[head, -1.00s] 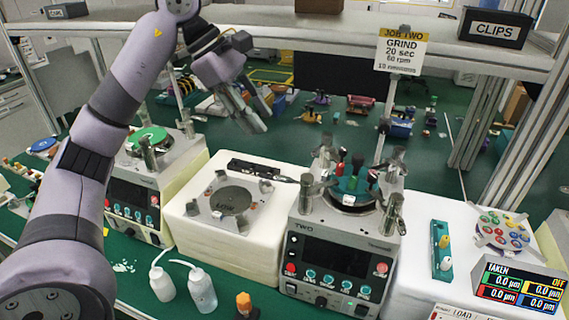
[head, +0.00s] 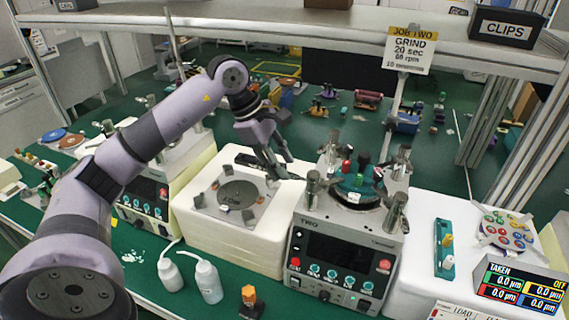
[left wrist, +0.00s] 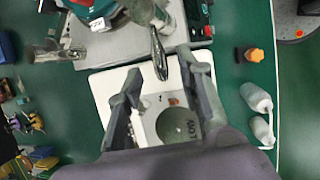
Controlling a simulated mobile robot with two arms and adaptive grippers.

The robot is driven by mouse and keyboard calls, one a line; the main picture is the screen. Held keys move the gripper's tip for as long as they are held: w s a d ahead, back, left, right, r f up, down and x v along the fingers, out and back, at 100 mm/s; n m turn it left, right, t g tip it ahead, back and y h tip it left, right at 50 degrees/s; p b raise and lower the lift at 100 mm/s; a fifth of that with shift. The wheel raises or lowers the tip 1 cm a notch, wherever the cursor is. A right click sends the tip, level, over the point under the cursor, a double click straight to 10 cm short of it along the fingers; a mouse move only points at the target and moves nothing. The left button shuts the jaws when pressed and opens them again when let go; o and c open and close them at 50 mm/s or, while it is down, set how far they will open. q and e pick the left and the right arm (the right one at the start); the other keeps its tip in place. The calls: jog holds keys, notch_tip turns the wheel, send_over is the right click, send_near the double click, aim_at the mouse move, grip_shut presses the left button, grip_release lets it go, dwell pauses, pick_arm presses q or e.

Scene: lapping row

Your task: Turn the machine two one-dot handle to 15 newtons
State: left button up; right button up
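Machine two (head: 345,255) is a grey box marked TWO, with a dark display. On its top are a teal disc (head: 362,188), small knobs with red and dark tops, and several metal posts with levers. I cannot make out dots on any handle. My left gripper (head: 284,168) is left of the machine's top, fingers pointing down toward it. In the left wrist view my left gripper (left wrist: 160,68) is open. A metal lever (left wrist: 158,54) from the front-left post (left wrist: 148,12) shows between its fingertips, with no clear contact. My right gripper is out of view.
A white block (head: 235,235) with a plate marked LOW stands left of machine two. Two white bottles (head: 208,282) and an orange-topped item (head: 250,300) are in front. Another machine (head: 150,190) is farther left. The JOB TWO sign (head: 410,48) hangs from the shelf above.

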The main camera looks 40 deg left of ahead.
pick_arm(q)
jog(key=shift+x, duration=1)
grip_shut()
